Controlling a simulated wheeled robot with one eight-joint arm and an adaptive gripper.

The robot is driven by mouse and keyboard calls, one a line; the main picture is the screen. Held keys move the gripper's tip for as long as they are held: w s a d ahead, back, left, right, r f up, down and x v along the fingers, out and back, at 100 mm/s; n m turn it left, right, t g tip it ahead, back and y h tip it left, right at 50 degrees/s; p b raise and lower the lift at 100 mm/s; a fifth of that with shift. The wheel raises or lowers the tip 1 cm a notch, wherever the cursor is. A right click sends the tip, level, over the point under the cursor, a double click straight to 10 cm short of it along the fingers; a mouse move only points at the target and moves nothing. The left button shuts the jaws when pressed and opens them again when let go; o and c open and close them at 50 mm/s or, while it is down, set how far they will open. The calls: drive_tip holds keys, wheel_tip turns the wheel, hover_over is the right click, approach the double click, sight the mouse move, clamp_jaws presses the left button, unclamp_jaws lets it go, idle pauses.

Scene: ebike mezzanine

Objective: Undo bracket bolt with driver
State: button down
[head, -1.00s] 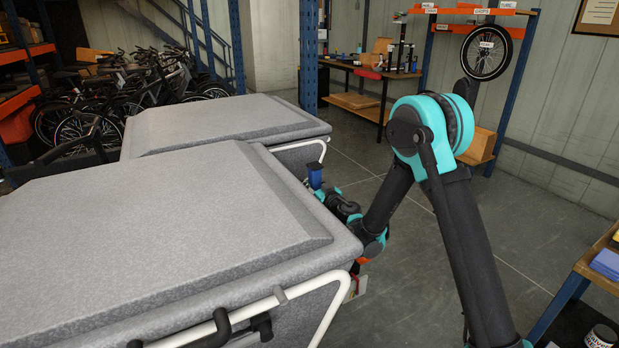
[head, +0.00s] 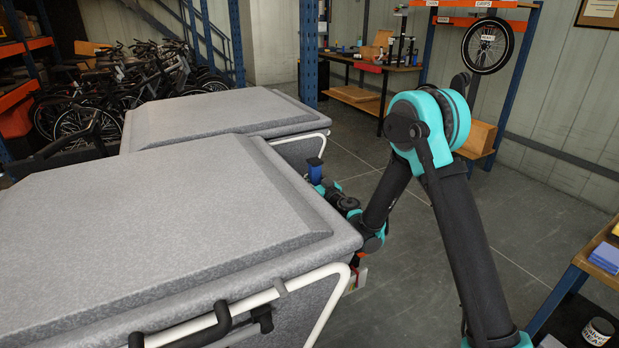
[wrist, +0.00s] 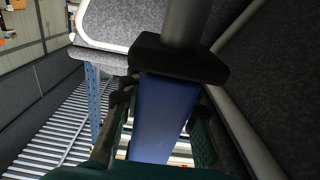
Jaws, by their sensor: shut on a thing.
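The driver has a blue handle (wrist: 163,115) with a black collar (wrist: 178,60) and a grey shaft (wrist: 186,22) that runs out of the top of the wrist view. My gripper (wrist: 160,125) is shut around the blue handle, one dark finger on each side. In the head view the blue handle (head: 315,170) shows beside the right side of the grey cargo boxes. Most of my gripper is hidden behind the near box's edge there. I cannot make out the bracket or its bolt, nor whether the driver touches anything.
The near grey box (head: 160,235) and far grey box (head: 225,115) fill the left, close beside my wrist. A white tube rail (head: 325,305) runs around the near box. A workbench (head: 600,250) stands at the right. Clear floor (head: 420,235) lies between.

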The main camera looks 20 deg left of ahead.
drive_tip(key=shift+f, duration=1.4)
idle(2.9)
drive_tip(key=shift+r, duration=2.5)
drive_tip(key=w+d+r+m+t+h, duration=0.1)
drive_tip(key=w+d+t+h, duration=0.1)
drive_tip(key=w+d, duration=0.35)
drive_tip(key=w+d+m+t+h, duration=0.1)
drive_tip(key=w+d+m, duration=0.15)
drive_tip(key=d, duration=0.55)
drive_tip(key=w+d+m+t+h, duration=0.1)
drive_tip(key=w+d+m+h, duration=0.1)
drive_tip(key=d, duration=1.1)
drive_tip(key=w+d+r+m+t+h, duration=0.1)
drive_tip(key=d+h, duration=0.4)
drive_tip(key=d, duration=0.9)
drive_tip(key=w+d+r+m+t+h, duration=0.1)
drive_tip(key=w+d+m+h, duration=0.2)
drive_tip(key=d, duration=1.1)
drive_tip(key=shift+w+h, duration=0.2)
drive_tip(key=shift+h, duration=0.2)
